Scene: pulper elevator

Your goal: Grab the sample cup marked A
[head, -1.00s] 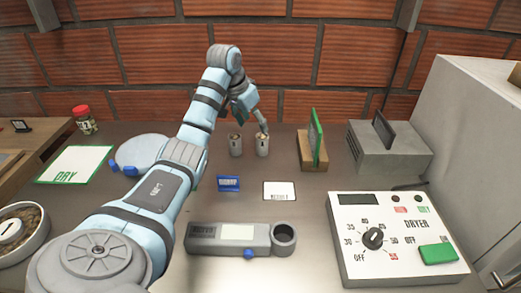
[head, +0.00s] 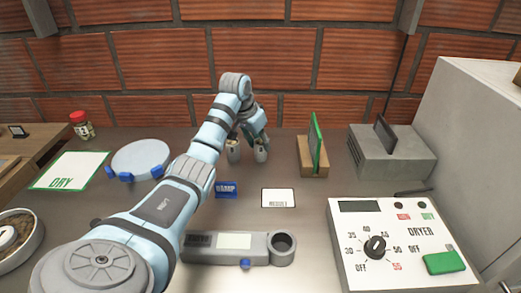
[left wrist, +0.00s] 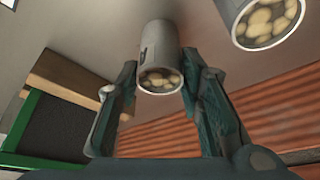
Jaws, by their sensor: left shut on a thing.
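Two small grey sample cups stand side by side at the back of the counter. My left gripper (head: 261,143) is at the right cup (head: 261,154), reaching down from above. In the left wrist view, its two fingers (left wrist: 160,85) are shut on this grey cup (left wrist: 158,45), one on each side, and pale beans show inside it. The other cup (head: 234,153) stands apart to the left; it also shows in the left wrist view (left wrist: 235,12), with beans inside. I cannot read a letter on either cup. My right gripper is not in view.
A green-framed board on a wooden block (head: 314,169) stands just right of the held cup. A blue label (head: 226,190), a white card (head: 278,198) and a grey meter (head: 222,249) lie in front. A dryer panel (head: 395,240) is at right, a round scale (head: 141,158) at left.

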